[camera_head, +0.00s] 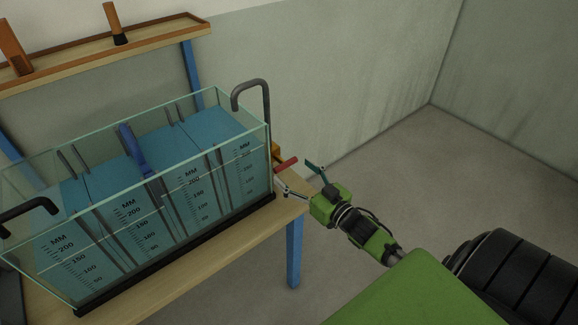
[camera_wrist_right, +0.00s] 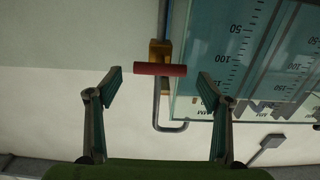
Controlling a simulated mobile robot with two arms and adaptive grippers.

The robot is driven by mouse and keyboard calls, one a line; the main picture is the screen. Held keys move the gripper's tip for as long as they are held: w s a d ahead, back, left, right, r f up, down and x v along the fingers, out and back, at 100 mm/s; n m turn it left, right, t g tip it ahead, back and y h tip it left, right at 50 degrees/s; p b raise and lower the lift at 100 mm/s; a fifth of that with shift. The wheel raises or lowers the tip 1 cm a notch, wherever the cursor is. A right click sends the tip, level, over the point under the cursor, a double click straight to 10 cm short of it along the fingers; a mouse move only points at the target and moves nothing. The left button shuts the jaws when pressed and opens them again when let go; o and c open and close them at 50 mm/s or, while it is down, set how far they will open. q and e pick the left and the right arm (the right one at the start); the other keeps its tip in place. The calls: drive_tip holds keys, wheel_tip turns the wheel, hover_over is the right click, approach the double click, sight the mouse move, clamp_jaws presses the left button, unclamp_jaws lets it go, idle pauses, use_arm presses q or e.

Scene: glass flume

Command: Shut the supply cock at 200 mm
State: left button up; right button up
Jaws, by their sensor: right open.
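The supply cock has a red bar handle (camera_head: 287,164) on a brass-coloured body (camera_head: 275,148) at the right end of the glass flume (camera_head: 268,165). My right gripper (camera_head: 299,177) is open and faces the handle. In the right wrist view the red handle (camera_wrist_right: 160,70) lies across the gap between the fingertips (camera_wrist_right: 160,84), with bare space on both sides and no contact visible. The brass body (camera_wrist_right: 160,50) is behind it. The flume holds blue water (camera_head: 210,125); black MM scales (camera_head: 191,180) mark its front, but I cannot read the exact level. My left gripper is not in view.
A grey bent pipe (camera_head: 266,100) rises at the flume's right end and a dark one (camera_head: 30,206) at the left. The flume stands on a wooden bench (camera_head: 230,240) with blue legs. A shelf (camera_head: 150,40) is behind. The floor right of the bench is clear.

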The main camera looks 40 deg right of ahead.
drive_tip(key=shift+w+a, duration=0.15)
drive_tip(key=shift+w, duration=1.4)
drive_tip(key=c, duration=1.1)
drive_tip(key=shift+n, duration=2.1)
drive_tip(key=o, duration=1.1)
drive_tip(key=s+d, duration=0.1)
drive_tip(key=s, duration=1.1)
